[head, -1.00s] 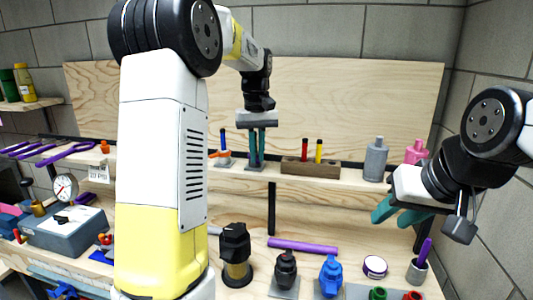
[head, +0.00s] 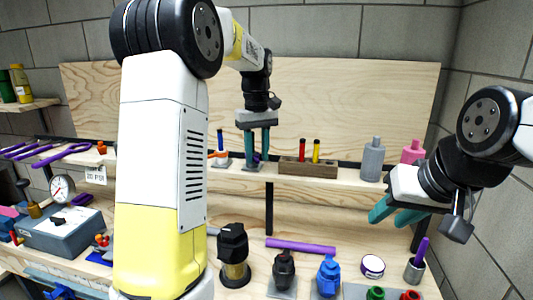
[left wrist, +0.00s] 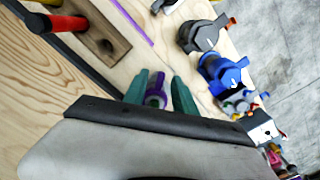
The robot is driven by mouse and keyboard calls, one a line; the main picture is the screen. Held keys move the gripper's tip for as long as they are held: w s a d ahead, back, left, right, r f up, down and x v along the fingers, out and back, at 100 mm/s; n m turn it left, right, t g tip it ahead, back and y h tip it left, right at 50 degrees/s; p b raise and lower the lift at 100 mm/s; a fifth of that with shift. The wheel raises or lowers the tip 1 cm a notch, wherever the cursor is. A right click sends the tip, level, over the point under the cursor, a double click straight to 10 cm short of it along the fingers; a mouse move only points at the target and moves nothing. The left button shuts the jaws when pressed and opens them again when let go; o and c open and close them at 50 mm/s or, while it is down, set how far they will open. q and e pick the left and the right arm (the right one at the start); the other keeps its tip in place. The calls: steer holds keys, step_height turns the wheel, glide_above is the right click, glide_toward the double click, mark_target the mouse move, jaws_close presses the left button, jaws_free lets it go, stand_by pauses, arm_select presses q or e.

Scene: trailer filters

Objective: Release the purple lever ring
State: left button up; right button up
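My left gripper (head: 258,153) is over the back shelf, pointing down, with its teal fingers spread. The purple lever ring (left wrist: 156,99) sits between these fingertips in the left wrist view, with its near side partly hidden by the gripper body. A gap shows between it and the right-hand finger; contact with the other finger is hard to tell. In the head view only a sliver of purple shows between the fingers. My right gripper (head: 395,213) hangs at the right, open and empty, over the bench.
A wooden block (head: 308,168) with red and yellow pegs stands right of my left gripper on the shelf (head: 345,184). An orange-and-blue part (head: 219,157) is close on its left. Grey (head: 372,160) and pink bottles (head: 412,152) stand further right. Black and blue valves stand on the bench below.

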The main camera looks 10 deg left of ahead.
mark_target(257, 159)
arm_select(q)
step_height(257, 159, up, 8)
steer(key=shift+f, duration=0.25)
steer(key=shift+r, duration=0.1)
